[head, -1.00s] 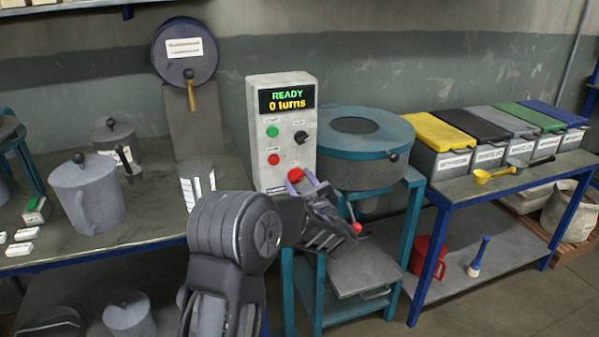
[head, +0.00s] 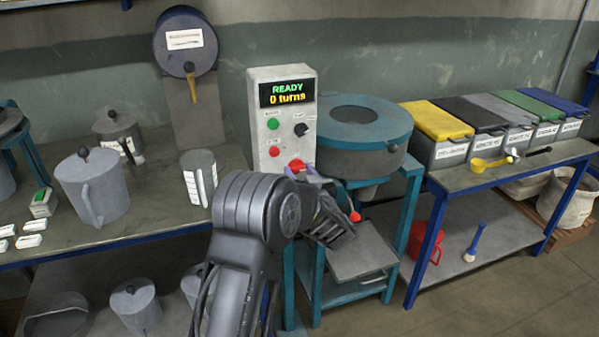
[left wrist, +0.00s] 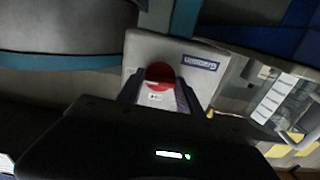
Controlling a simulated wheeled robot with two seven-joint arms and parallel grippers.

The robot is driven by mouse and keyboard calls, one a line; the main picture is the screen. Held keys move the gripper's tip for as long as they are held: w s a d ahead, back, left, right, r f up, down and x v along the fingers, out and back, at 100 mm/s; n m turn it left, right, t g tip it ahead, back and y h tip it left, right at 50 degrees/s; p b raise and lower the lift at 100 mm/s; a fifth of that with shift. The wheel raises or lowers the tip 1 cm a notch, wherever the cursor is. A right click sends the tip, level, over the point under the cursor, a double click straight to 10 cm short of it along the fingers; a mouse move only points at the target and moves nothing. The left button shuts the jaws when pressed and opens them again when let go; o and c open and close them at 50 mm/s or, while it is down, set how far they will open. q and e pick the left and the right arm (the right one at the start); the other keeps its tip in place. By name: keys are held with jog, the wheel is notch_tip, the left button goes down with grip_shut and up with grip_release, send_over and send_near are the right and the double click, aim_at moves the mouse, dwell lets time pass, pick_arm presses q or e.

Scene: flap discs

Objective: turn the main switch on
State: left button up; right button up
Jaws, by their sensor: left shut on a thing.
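The control box (head: 259,135) is a pale upright panel. Its display (head: 287,93) reads "READY" and "0 turns". It has a green button (head: 273,124), a red button (head: 274,152) and a black rotary knob (head: 301,129). Low on its face is a red main switch knob (head: 296,165); the left wrist view shows it as a round red knob (left wrist: 160,74) beside a blue label. My left gripper (head: 302,174) has its purple-tipped fingers on either side of this knob, shut on it. The fingers hide part of the knob. My right gripper is not in view.
A round teal-rimmed machine (head: 362,140) stands right of the box, with a small red ball (head: 355,216) below it. Colored-lid bins (head: 440,153) and a yellow scoop (head: 490,164) lie further right.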

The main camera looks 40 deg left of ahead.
pick_arm(q)
jog(key=shift+f, duration=0.1)
jog(key=o, duration=1.4)
jog(key=shift+c, duration=0.2)
jog(key=shift+d, duration=0.1)
jog(key=v, duration=0.7)
jog(key=shift+s+d, duration=0.25)
